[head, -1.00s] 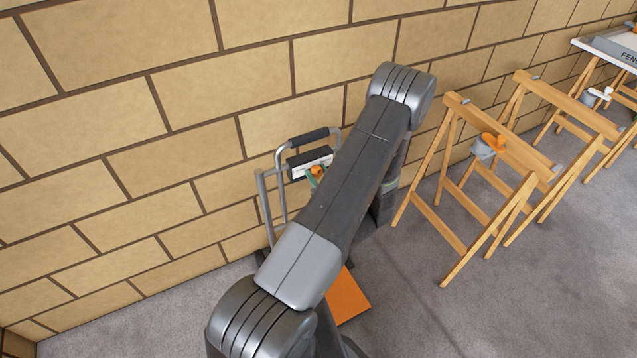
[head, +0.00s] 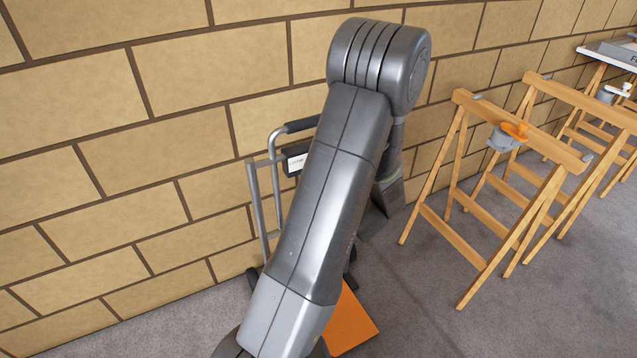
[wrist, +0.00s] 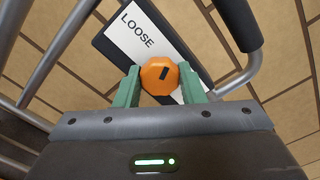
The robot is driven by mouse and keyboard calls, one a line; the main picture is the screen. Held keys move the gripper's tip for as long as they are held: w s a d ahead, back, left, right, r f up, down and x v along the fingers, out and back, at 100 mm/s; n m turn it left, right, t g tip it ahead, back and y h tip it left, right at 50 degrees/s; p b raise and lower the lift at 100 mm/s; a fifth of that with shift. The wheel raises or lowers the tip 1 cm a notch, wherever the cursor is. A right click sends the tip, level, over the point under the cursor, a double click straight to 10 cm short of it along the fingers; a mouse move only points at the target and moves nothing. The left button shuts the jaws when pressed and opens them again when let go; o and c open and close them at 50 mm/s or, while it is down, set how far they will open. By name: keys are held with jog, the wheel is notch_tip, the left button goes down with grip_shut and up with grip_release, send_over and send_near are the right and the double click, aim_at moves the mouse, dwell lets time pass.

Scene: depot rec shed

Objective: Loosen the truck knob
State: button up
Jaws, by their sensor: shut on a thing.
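The truck knob (wrist: 152,76) is orange and faceted, with a short dark mark on its right part. It sits in front of a dark panel with a white label (wrist: 135,33) reading LOOSE; the label's lower end is partly hidden by the knob and a finger. My gripper (wrist: 160,80) has its green fingers on either side of the knob, shut on it. The hand truck (head: 255,195) has a grey tube frame and an orange toe plate (head: 350,322), and stands by the wall. In the head view my arm hides the knob and gripper.
The block wall (head: 130,150) is close behind the truck. Wooden sawhorses (head: 497,185) stand to the right, one with a grey and orange clamp (head: 508,137). Grey floor (head: 440,310) is open between the truck and the sawhorses.

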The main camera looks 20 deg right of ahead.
jog(key=n+b, duration=0.3)
jog(key=b, duration=0.2)
jog(key=shift+f, duration=0.15)
jog(key=shift+n+b, duration=0.35)
jog(key=shift+n, duration=0.05)
jog(key=o, duration=1)
jog(key=s+d+p, duration=0.2)
jog(key=s, duration=1.1)
jog(key=shift+s, duration=0.35)
